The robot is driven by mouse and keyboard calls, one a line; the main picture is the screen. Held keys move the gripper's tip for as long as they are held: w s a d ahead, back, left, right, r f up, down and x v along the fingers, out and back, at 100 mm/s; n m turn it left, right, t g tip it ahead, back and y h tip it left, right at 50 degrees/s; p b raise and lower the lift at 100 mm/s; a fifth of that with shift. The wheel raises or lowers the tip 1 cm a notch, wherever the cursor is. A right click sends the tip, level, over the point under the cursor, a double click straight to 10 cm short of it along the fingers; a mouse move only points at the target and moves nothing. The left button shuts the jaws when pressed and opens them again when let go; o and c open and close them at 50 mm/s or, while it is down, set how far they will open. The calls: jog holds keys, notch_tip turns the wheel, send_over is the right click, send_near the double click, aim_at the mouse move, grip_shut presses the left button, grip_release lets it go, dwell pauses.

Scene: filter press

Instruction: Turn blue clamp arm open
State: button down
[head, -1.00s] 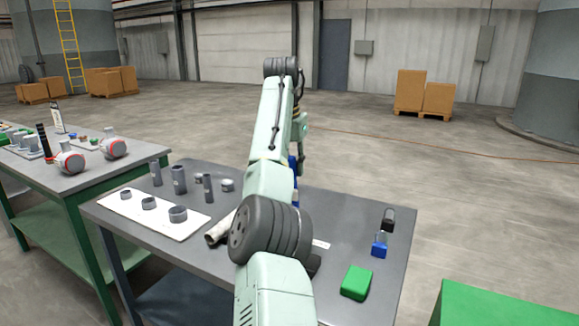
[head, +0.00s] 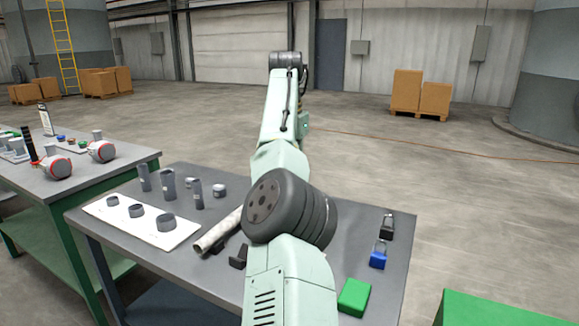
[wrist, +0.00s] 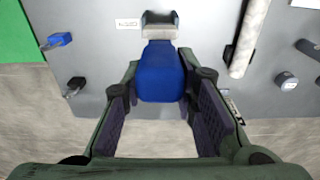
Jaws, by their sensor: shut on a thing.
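The blue clamp arm (wrist: 160,72) is at the upper middle of the wrist view, a rounded blue block extending from a grey metal holder (wrist: 160,24). My gripper (wrist: 160,88) has a finger on each side of it and is shut on it. The contact faces are partly hidden by the fingers. In the head view my own arm hides both the gripper and the clamp arm.
The grey table (head: 345,225) carries a green block (head: 354,296), a small blue-based piece (head: 378,256), a black piece (head: 387,226), a pale roll (head: 218,232) and a white board (head: 140,228) with rings. Several grey cylinders stand behind the board.

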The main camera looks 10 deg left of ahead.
jog(key=c, duration=1.3)
grip_release()
jog(key=shift+w+d, duration=0.1)
jog(key=shift+w, duration=0.1)
jog(key=shift+f, duration=0.15)
